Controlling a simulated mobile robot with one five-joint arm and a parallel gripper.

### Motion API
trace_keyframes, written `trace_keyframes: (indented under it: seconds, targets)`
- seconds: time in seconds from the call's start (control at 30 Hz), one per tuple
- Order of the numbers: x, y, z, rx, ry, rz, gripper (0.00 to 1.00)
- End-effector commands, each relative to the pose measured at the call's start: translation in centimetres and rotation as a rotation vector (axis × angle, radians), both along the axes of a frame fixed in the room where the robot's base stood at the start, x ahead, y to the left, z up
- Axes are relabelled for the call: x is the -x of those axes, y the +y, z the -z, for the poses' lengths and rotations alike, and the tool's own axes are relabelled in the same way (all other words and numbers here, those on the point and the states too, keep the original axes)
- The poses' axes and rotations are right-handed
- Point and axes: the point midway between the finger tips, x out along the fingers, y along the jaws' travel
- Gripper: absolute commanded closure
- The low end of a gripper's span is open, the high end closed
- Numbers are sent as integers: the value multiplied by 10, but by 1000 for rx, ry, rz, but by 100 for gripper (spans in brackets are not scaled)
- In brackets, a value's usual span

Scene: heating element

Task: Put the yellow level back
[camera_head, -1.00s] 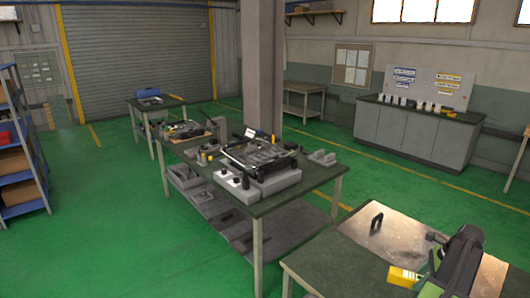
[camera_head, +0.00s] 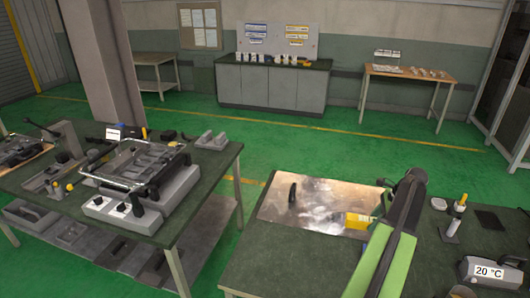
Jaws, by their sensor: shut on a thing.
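The yellow level (camera_head: 358,221) shows as a short yellow block over the right part of the shiny metal plate on the near bench. Its right end is hidden behind my green and black arm. My gripper (camera_head: 374,222) is at that end, shut on the level; its fingertips are mostly hidden by the arm. I cannot tell whether the level touches the plate or hangs just above it.
The metal plate (camera_head: 325,205) carries a dark upright handle (camera_head: 293,193). A machine bench (camera_head: 205,168) stands left. Behind are a grey cabinet (camera_head: 270,88) and wooden table (camera_head: 408,72). Green floor lies between.

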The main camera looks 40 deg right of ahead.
Motion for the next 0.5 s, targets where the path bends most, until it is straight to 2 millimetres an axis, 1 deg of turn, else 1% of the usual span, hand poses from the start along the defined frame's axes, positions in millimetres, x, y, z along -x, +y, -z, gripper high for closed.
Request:
trace_keyframes:
  seconds: [0.13,0.23,0.27,0.37,0.5]
  targets:
    - [5,-3,2,0,0,8,100]
    - [4,-4,16,0,0,10,100]
    - [4,-4,22,0,0,10,100]
    - [0,-5,53,0,0,10,100]
    - [-8,-6,103,-1,-1,11,100]
